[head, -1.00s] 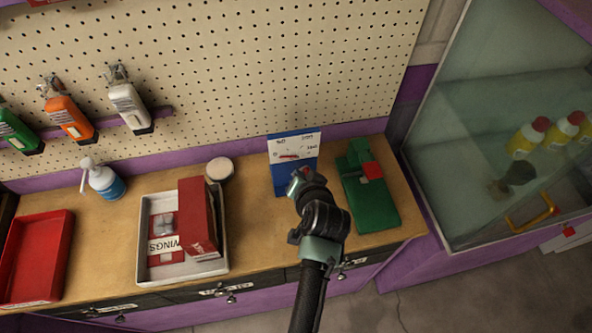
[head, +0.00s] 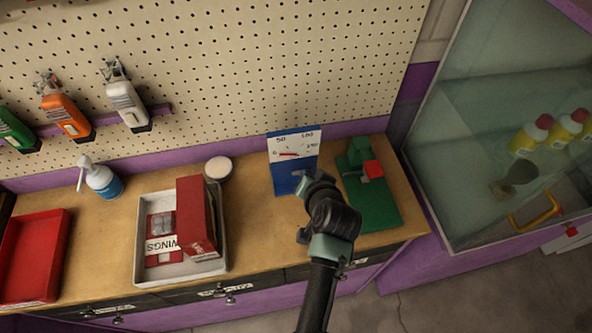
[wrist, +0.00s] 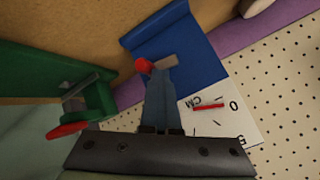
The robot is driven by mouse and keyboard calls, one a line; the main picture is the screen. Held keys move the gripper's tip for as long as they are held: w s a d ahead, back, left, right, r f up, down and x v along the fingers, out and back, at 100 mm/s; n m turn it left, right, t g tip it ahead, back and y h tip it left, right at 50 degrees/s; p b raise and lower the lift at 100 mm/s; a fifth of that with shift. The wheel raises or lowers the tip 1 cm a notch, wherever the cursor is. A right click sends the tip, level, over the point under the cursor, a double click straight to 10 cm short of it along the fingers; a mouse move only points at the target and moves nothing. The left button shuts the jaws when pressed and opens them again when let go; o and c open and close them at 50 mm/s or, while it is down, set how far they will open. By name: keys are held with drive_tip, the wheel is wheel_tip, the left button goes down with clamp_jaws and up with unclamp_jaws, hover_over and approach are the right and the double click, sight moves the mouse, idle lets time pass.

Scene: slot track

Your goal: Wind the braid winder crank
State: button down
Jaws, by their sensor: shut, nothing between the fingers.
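The braid winder appears to be the blue stand (head: 283,184) with a white dial (head: 293,145) marked in CM, at the back of the counter. Its red needle points near the 0 end. In the wrist view its blue base (wrist: 195,50) carries a short grey crank arm (wrist: 167,61) and a red knob (wrist: 143,65). My gripper (wrist: 157,72) is shut with nothing held; its fingertips are right by the knob and arm. Whether they touch is unclear. In the head view my wrist covers the stand's front right, hiding the knob.
A green device (head: 372,205) with a red block (head: 373,169) stands close on the right. A grey tray (head: 141,240) with red boxes, a round tub (head: 218,168) and a pump bottle (head: 102,180) are left. A pegboard (head: 250,60) rises behind.

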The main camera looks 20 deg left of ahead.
drive_tip(key=shift+w+d+f, duration=0.1)
drive_tip(key=shift+w+d, duration=0.05)
drive_tip(key=shift+d, duration=0.15)
drive_tip(key=shift+w+d+f+b, duration=0.1)
drive_tip(key=shift+d+f+b, duration=0.2)
drive_tip(key=shift+b, duration=0.15)
drive_tip(key=shift+w+d+f, duration=0.1)
drive_tip(key=shift+f+b, duration=0.45)
drive_tip(key=shift+f, duration=0.1)
drive_tip(key=shift+a+f, duration=0.15)
drive_tip(key=shift+a, duration=0.05)
drive_tip(key=shift+f+b, duration=0.4)
drive_tip(key=shift+f, duration=0.05)
drive_tip(key=shift+a, duration=0.1)
drive_tip(key=shift+s+a+f, duration=0.2)
drive_tip(key=shift+s+f, duration=0.05)
drive_tip(key=shift+f, duration=0.25)
